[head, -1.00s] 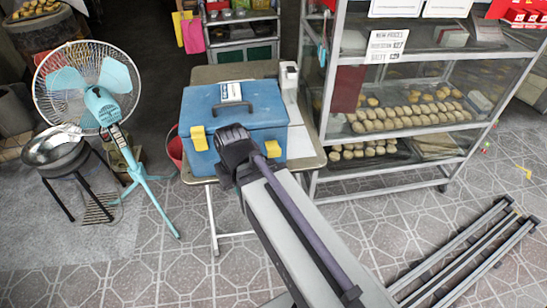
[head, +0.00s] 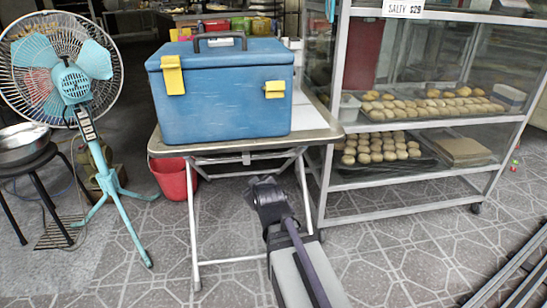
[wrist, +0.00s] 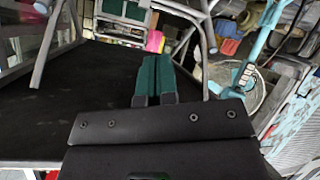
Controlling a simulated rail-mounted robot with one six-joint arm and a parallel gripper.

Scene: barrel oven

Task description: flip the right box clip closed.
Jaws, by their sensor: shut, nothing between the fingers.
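The blue box (head: 225,112) stands on the table with its lid down. The right clip (head: 275,89) is yellow and sits low on the box front, below the lid seam, not spanning it. The yellow left clip (head: 172,75) is longer and spans the seam. My arm's end (head: 267,195) is in front of the table and below its top, apart from the box; the fingers are hidden there. In the wrist view my gripper (wrist: 152,62) shows two green fingers pressed together, empty. Neither box nor clips can be made out in that view.
The folding table (head: 325,135) has thin metal legs near my arm. A glass bread cabinet (head: 340,110) stands close on the right. A turquoise fan (head: 70,85) and a red bucket (head: 172,178) are at left.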

